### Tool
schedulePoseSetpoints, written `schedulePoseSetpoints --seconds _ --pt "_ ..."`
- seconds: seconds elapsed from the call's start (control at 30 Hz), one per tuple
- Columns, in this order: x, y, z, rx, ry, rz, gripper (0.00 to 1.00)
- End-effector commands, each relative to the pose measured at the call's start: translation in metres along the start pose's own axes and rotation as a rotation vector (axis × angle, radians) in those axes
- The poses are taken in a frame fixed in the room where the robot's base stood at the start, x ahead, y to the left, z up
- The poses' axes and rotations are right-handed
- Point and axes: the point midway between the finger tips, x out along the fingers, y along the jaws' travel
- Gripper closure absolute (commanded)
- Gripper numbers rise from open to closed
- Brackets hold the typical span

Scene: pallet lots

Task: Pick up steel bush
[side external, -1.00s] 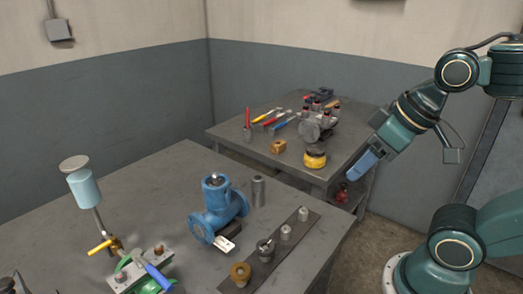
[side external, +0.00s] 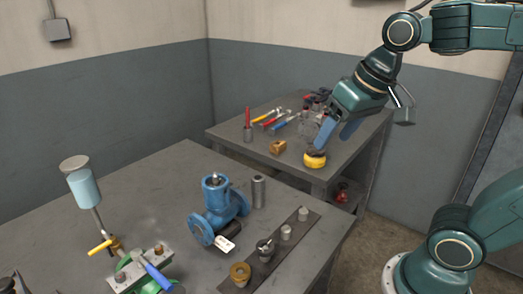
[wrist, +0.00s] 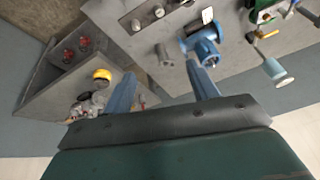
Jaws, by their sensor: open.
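Small grey steel pieces stand on a dark strip (side external: 222,287) on the front table; the two plain ones (side external: 286,232) (side external: 303,214) look like bushes. A taller grey steel cylinder (side external: 258,191) stands behind the blue valve and also shows in the wrist view (wrist: 164,56). I cannot tell for sure which is the steel bush. My gripper (side external: 336,134) is open and empty, raised in front of the back table. In the wrist view, its two blue fingers (wrist: 160,70) are spread, with the tall cylinder beyond the gap.
The blue valve (side external: 217,212) stands left of the strip. A brass-coloured piece (side external: 240,273) sits at the strip's near end. A fixture (side external: 140,270) and a light-blue cup on a post (side external: 83,187) stand at left. The back table (side external: 233,138) holds tools and a yellow item (side external: 315,159).

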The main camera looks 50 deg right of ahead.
Motion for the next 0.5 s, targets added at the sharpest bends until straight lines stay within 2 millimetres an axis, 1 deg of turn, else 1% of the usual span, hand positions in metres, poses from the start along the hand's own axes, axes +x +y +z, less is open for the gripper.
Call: schedulePoseSetpoints --seconds 0.03,0.1,0.27,0.5 --pt "0.003 -0.003 -0.012 0.037 -0.016 0.005 0.41" --pt "0.005 -0.006 -0.028 0.093 -0.03 0.011 0.41" --pt "0.015 -0.012 -0.061 0.218 -0.066 0.028 0.41" --pt "0.039 -0.021 -0.11 0.405 -0.116 0.062 0.41"
